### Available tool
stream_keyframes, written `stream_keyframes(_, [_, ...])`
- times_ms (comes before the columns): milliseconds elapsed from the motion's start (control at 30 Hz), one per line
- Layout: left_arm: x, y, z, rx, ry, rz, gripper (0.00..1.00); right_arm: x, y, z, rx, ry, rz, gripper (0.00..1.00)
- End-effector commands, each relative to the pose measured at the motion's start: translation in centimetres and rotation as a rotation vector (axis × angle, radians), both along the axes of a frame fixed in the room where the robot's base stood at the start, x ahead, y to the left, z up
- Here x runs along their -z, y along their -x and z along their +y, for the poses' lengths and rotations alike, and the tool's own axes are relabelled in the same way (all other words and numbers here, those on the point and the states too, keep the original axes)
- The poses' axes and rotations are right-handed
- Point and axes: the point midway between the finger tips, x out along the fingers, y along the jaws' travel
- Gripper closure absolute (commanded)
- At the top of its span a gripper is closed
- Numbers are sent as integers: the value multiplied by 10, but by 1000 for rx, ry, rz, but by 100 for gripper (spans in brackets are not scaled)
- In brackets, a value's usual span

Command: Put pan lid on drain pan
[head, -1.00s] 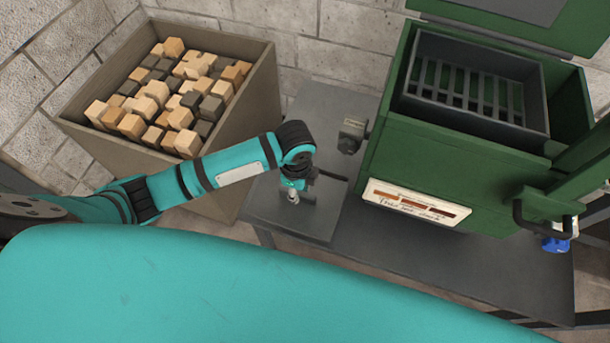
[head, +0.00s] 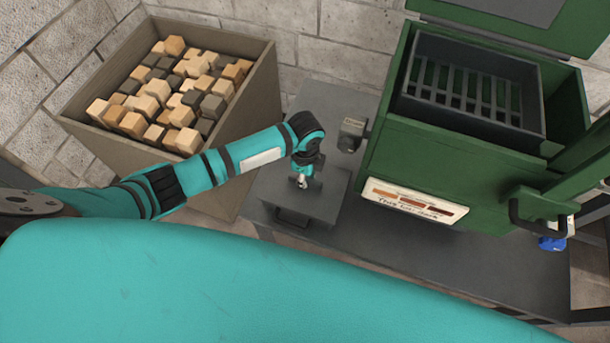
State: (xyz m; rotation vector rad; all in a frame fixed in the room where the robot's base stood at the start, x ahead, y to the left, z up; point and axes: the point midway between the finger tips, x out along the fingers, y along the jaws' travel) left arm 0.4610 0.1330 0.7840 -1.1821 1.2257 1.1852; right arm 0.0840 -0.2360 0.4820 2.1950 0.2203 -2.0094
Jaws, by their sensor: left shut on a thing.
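The pan lid (head: 318,207) is a flat dark grey plate, in the head view just left of the green smoker. My left gripper (head: 302,183) is over its middle and shut on it; the fingers partly hide the grip point. A dark handle (head: 292,219) sticks out past the plate's front edge, apparently from the drain pan, whose body is hidden under the plate. I cannot tell whether lid and pan touch. My right gripper is not in view.
The green smoker (head: 450,160) stands at the right, its top open over a slotted grate (head: 475,90). A grey bench (head: 470,275) runs beneath it. A crate (head: 215,185) of wood blocks stands at the left. A grey fitting (head: 351,133) juts from the smoker's left side.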

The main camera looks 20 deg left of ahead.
Motion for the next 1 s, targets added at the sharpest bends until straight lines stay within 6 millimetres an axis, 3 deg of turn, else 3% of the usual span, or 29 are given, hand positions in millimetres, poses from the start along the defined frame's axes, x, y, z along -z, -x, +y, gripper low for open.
stream_keyframes(267, [9,0,0,0,0,1,100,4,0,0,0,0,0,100])
stream_keyframes(300, [9,0,0,0,-1,1,78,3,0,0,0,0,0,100])
stream_keyframes(467, [9,0,0,0,0,1,59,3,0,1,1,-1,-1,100])
stream_keyframes(767, [6,0,0,0,0,0,59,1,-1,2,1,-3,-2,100])
stream_keyframes(1000, [-29,-1,0,1,1,-5,59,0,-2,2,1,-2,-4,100])
